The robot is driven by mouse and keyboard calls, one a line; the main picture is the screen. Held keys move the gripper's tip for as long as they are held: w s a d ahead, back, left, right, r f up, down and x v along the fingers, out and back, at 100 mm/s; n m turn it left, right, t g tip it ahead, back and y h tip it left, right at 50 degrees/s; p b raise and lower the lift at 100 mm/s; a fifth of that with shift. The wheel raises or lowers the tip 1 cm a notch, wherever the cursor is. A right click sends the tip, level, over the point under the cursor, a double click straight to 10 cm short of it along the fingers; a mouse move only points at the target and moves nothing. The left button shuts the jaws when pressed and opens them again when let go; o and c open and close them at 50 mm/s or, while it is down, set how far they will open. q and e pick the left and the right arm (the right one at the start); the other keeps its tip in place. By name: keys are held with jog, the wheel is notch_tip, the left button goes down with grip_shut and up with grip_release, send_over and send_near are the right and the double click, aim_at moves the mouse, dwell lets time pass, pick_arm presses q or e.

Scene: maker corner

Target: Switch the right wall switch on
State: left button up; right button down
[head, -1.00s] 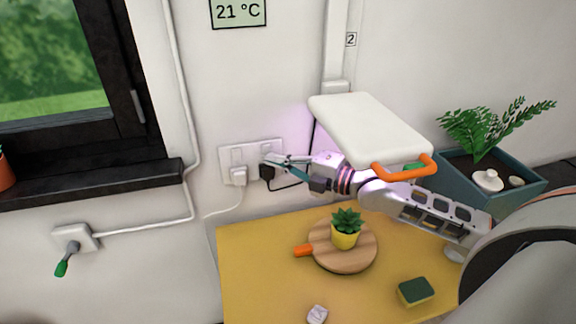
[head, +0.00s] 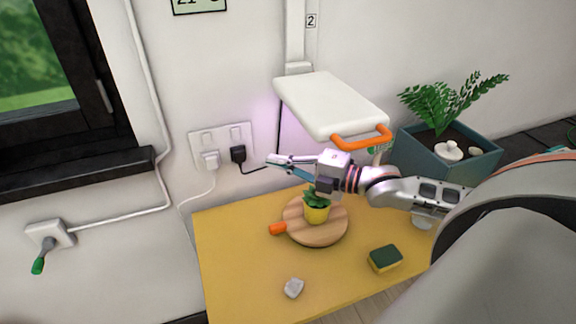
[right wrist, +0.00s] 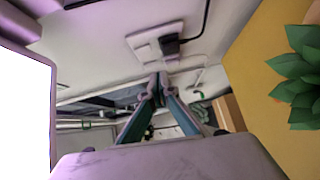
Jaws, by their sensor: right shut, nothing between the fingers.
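A white double socket plate (head: 222,146) is on the wall, with a small switch above each socket. The right wall switch (head: 235,132) sits above a black plug (head: 238,154). The left switch (head: 207,138) sits above a white plug (head: 210,160). The rocker positions are too small to tell. My right gripper (head: 269,160) is shut and empty, right of the plate and apart from it. In the right wrist view its fingertips (right wrist: 158,80) meet below the plate (right wrist: 146,42) and black plug (right wrist: 171,46). My left gripper is not in view.
A white board-like panel with an orange handle (head: 335,105) overhangs my right arm. Below, a yellow table (head: 235,285) bears a potted succulent (head: 317,210) on a round board, and a sponge (head: 385,258).

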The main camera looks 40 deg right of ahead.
jog(key=shift+f+v, duration=0.2)
jog(key=shift+v, duration=1.15)
jog(key=shift+s, duration=0.15)
